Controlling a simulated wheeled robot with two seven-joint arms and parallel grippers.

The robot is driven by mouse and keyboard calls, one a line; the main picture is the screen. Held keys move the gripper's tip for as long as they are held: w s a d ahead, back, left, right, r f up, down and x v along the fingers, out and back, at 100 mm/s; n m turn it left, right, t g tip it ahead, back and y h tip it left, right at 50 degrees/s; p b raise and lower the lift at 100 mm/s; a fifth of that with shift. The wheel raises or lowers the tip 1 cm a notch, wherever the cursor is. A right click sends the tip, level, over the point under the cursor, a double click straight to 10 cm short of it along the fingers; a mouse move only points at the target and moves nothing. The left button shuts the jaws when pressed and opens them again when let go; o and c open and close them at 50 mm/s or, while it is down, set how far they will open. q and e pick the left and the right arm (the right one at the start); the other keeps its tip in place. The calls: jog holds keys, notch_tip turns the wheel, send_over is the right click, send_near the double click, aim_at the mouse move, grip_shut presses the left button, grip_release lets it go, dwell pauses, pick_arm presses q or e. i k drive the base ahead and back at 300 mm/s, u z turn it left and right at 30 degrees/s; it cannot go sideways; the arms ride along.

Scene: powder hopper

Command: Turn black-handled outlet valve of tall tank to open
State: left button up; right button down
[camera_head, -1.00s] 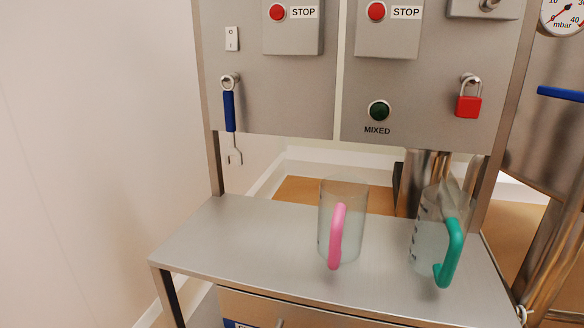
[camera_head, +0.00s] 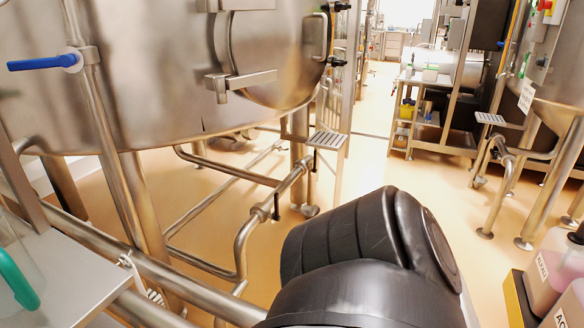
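A large steel tank (camera_head: 150,80) fills the upper left, with a round hatch (camera_head: 265,60) on its side. A blue handle (camera_head: 40,63) sits on a thin pipe in front of it. Small black knobs (camera_head: 336,62) show beside the hatch. A small dark fitting (camera_head: 276,207) sits on the pipework below; I cannot tell if it is a valve handle. Another steel tank (camera_head: 560,70) is cut off at the right edge. I cannot clearly pick out a black-handled outlet valve. A black arm part of mine covers the bottom middle; neither gripper shows.
A steel table (camera_head: 70,270) with a green-handled jug (camera_head: 18,280) is at lower left. Steel pipes (camera_head: 200,285) run low across the floor. Labelled bottles (camera_head: 548,275) stand at lower right. Open floor (camera_head: 400,185) lies in the middle, leading to an aisle.

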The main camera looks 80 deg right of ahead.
aim_at(276, 218)
jog(key=z, duration=2.45)
jog(key=i, duration=0.3)
jog(key=u, duration=0.15)
